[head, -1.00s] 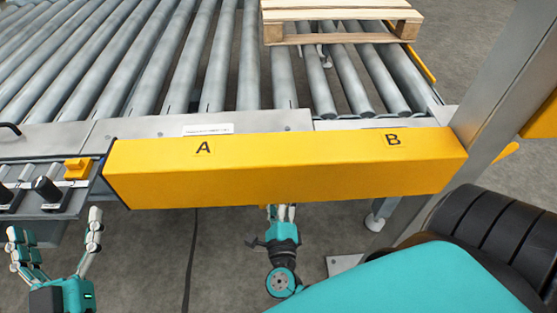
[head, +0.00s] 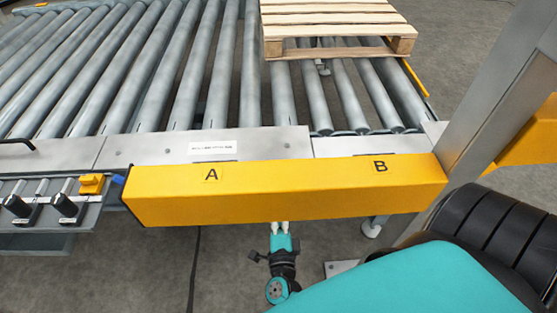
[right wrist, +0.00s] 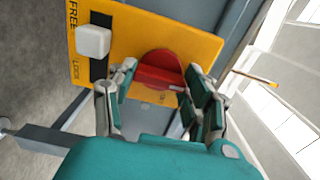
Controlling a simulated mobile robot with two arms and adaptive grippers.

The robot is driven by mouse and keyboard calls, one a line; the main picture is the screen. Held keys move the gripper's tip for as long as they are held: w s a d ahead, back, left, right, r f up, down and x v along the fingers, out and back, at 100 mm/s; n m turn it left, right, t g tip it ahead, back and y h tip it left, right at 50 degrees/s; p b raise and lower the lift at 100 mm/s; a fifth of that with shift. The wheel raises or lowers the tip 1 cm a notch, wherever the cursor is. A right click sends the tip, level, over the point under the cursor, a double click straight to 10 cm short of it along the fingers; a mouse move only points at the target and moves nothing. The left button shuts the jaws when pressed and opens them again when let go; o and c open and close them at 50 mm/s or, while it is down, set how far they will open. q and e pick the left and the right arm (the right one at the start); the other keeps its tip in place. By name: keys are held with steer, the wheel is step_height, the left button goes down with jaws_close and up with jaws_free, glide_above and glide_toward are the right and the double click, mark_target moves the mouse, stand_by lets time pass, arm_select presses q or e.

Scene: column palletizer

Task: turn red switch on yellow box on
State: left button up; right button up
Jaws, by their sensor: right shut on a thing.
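The long yellow box (head: 290,196) carries the letters A and B on its top in the head view. A yellow panel (right wrist: 205,47) in the right wrist view bears a round red switch (right wrist: 160,68) and lettering that reads FREE and LOCK. My right gripper (right wrist: 156,88) is shut on the red switch, with fingers on both sides of it. In the head view my right gripper (head: 279,228) is at the box's lower front edge, its tips partly hidden by the box. The switch is hidden in the head view. My left gripper is out of view.
A white knob (right wrist: 93,41) sits on a black slot beside the switch. Behind the box is a roller conveyor (head: 190,85) with a wooden pallet (head: 335,20). A grey post (head: 490,105) stands at the right. A control panel (head: 38,203) with black knobs is at the left.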

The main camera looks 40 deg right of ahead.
stand_by(0.4)
steer(key=o, duration=1.2)
steer(key=v, duration=0.7)
steer(key=shift+s+a, duration=0.15)
steer(key=shift+s, duration=0.1)
